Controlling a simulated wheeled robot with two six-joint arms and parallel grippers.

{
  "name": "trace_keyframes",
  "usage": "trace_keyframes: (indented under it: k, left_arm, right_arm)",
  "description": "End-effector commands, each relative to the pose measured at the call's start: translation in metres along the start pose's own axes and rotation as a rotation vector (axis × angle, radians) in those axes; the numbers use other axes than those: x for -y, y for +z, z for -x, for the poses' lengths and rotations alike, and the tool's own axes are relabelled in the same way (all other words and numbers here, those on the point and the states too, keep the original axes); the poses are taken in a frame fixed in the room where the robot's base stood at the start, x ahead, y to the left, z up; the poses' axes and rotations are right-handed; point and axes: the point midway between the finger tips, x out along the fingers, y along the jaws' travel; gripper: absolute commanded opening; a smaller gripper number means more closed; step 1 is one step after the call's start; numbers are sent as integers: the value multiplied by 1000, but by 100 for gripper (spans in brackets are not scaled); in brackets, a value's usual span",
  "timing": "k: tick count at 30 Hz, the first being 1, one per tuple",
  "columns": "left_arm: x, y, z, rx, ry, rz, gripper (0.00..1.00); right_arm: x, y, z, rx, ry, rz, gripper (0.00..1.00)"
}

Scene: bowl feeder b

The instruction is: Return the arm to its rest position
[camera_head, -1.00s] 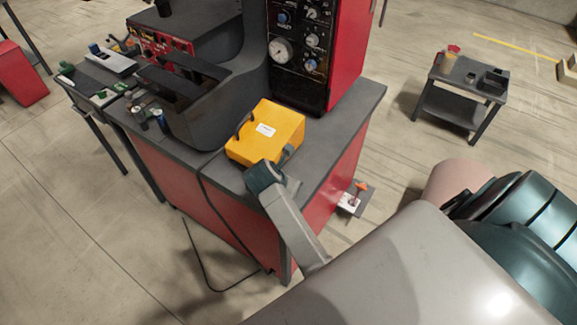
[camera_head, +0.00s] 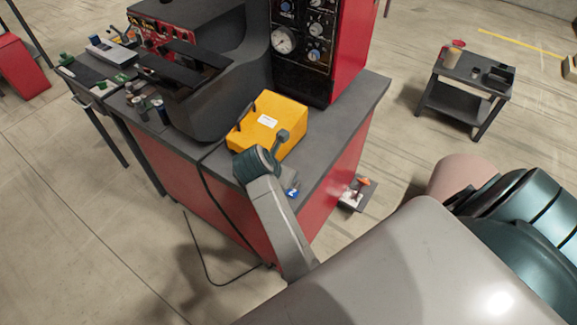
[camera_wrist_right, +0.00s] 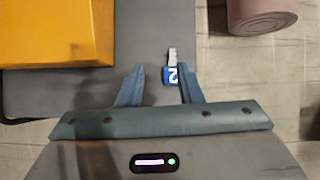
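In the right wrist view my right gripper (camera_wrist_right: 155,88) is open, its two blue-grey fingers well apart. A small blue tag marked 2 (camera_wrist_right: 169,76), with a silver piece at its top, shows between the fingertips, nearer the right finger. It appears to lie on the dark bench top near the edge, and neither finger visibly grips it. In the head view the blue tag (camera_head: 292,192) lies beside a grey arm link of mine with a teal joint. I cannot make out fingers there. My left gripper is not in view.
A yellow box (camera_head: 268,122) stands on the red bench's dark top (camera_head: 345,115), close to the arm; it also fills the wrist view's upper left (camera_wrist_right: 55,35). A black machine with gauges (camera_head: 300,40) stands behind. A black cable hangs at the front.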

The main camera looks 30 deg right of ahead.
Motion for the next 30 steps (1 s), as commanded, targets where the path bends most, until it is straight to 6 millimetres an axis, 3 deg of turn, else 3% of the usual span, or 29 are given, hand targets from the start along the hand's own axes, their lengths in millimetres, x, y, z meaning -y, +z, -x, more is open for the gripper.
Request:
trace_keyframes:
  k: [6, 15, 17, 22, 27, 30]
  left_arm:
    - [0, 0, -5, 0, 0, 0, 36]
    - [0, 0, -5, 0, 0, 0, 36]
    - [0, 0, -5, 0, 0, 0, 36]
    - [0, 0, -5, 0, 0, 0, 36]
    - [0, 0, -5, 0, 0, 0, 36]
    - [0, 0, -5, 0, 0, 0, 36]
  right_arm:
    - [0, 0, 16, -1, 1, -1, 33]
    - [3, 9, 16, 49, 3, 7, 33]
    - [7, 21, 15, 121, 9, 18, 33]
    - [24, 84, 27, 509, 27, 130, 33]
    - [32, 138, 76, 967, 14, 364, 33]
    - [29, 151, 112, 1218, -7, 548, 33]
